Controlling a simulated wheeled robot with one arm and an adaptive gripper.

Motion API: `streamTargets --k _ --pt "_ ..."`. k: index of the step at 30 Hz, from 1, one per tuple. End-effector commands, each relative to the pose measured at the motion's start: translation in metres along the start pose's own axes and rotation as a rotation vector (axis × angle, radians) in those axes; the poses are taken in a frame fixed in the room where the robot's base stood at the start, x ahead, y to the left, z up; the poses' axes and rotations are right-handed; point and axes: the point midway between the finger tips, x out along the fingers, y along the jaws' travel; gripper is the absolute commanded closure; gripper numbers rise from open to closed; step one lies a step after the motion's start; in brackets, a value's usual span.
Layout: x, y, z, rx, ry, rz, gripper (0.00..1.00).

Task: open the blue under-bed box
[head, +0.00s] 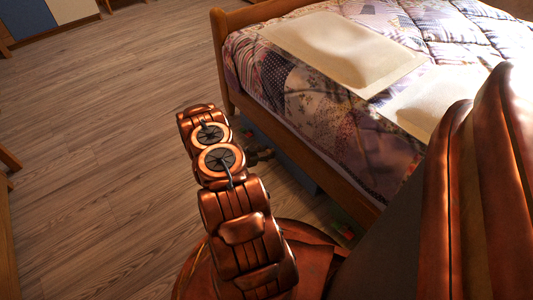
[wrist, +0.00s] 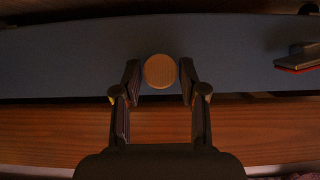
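The blue under-bed box shows in the wrist view as a wide, dark blue panel (wrist: 70,60) across the upper part. A round, light wooden knob (wrist: 159,71) is on it. My gripper (wrist: 160,82) is open, with one finger on each side of the knob and a narrow gap at each side. Whether a finger touches the knob I cannot tell. In the head view my gripper (head: 262,155) is low beside the bed's side rail. Most of the box is hidden there by the bed and my arm.
The wooden bed rail (wrist: 60,135) runs across the wrist view below the panel. A dark object with a red edge (wrist: 300,60) is at the right. In the head view, the bed (head: 300,150) is on the right, and the wooden floor (head: 100,130) on the left is clear.

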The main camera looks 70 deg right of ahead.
Motion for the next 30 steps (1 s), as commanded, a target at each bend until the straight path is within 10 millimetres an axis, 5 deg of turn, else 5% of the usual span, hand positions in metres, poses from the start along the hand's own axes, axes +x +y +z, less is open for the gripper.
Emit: streamTargets --k 11,30 --pt "-0.0001 0.0002 0.0001 0.000 0.000 0.000 1.00" --pt "-0.0035 0.0067 -0.0008 0.007 0.000 0.018 1.00"
